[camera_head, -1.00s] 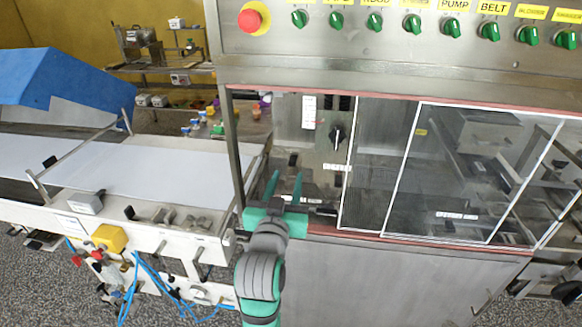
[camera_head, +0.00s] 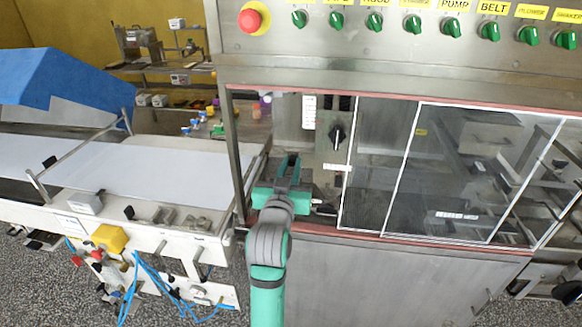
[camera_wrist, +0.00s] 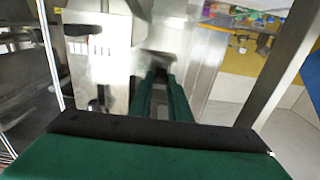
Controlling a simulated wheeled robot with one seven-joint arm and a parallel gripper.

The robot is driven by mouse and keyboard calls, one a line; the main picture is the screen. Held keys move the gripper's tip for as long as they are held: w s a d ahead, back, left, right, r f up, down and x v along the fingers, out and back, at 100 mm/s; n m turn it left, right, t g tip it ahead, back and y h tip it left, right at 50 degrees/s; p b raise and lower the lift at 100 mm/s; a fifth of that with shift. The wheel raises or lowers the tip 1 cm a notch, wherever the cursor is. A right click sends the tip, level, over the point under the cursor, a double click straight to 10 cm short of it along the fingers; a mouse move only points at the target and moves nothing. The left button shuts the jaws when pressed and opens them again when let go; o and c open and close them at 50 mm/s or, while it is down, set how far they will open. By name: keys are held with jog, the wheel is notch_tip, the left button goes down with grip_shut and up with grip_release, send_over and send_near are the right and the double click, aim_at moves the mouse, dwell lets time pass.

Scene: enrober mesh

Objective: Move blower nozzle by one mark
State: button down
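My gripper (camera_head: 288,160) reaches through the open left bay of the machine, its green fingers close together. In the wrist view the fingers (camera_wrist: 158,85) stand on either side of a small dark knob (camera_wrist: 158,62) and seem shut on it; blur hides the exact contact. The knob sits below a blurred pale metal part (camera_wrist: 172,30), probably the blower nozzle. A white scale plate (camera_head: 309,112) with fine marks is fixed to the panel behind; it also shows in the wrist view (camera_wrist: 98,45). The marks are too small to read.
A black rotary handle (camera_head: 337,135) is on the panel right of my gripper. Clear sliding doors (camera_head: 400,170) cover the bay further right. A steel post (camera_head: 236,150) stands close on the left. The control panel (camera_head: 400,55) overhangs above.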

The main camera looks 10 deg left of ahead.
jog(key=shift+f, duration=0.9)
jog(key=c, duration=1.6)
grip_release()
jog(key=shift+c, duration=0.2)
jog(key=shift+r, duration=0.1)
jog(key=shift+s, duration=0.2)
jog(key=s, duration=1)
jog(key=shift+s, duration=0.15)
jog(key=shift+s, duration=0.1)
